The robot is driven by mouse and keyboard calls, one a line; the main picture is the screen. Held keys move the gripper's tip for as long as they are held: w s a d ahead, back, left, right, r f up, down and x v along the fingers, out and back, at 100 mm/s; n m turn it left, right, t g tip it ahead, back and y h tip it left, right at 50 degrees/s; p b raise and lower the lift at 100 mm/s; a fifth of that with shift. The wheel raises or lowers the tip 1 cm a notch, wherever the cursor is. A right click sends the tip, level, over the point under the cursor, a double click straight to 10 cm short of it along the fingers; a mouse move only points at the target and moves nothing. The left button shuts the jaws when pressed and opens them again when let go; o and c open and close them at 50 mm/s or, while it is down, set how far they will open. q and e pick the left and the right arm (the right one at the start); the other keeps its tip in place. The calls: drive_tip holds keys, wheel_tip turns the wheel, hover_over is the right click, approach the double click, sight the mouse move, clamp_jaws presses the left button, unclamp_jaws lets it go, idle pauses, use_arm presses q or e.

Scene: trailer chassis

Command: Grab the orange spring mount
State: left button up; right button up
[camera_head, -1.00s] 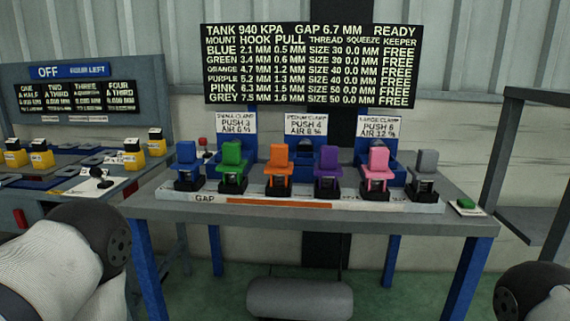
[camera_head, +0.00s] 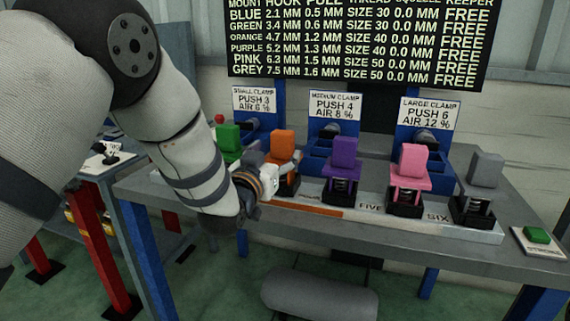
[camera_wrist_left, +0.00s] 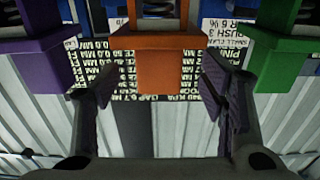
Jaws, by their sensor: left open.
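The orange spring mount (camera_head: 284,146) stands in the row on the bench, partly hidden behind my left wrist and gripper. In the left wrist view the orange mount (camera_wrist_left: 166,66) hangs inverted in the upper middle. My left gripper (camera_wrist_left: 158,88) is open, one finger to each side of the orange mount, with no clear contact seen. In the head view my left gripper (camera_head: 272,178) is right in front of the orange mount. My right gripper is not in view.
The green mount (camera_head: 229,138) is close on the left and the purple mount (camera_head: 343,155) on the right. The pink mount (camera_head: 412,162) and grey mount (camera_head: 485,170) stand further right. Clamps with signs stand behind. A green button (camera_head: 537,235) is at the bench's right end.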

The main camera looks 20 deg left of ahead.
sight(280, 147)
use_arm(q)
drive_tip(key=w, duration=0.4)
drive_tip(key=shift+w+d+b, duration=0.15)
drive_tip(key=shift+w+b, duration=0.15)
drive_tip(key=shift+b, duration=0.05)
drive_tip(key=shift+w+r, duration=0.15)
drive_tip(key=shift+w, duration=0.2)
drive_tip(key=shift+s, duration=0.1)
clamp_jaws()
drive_tip(key=shift+r, duration=0.1)
drive_tip(key=shift+r, duration=0.1)
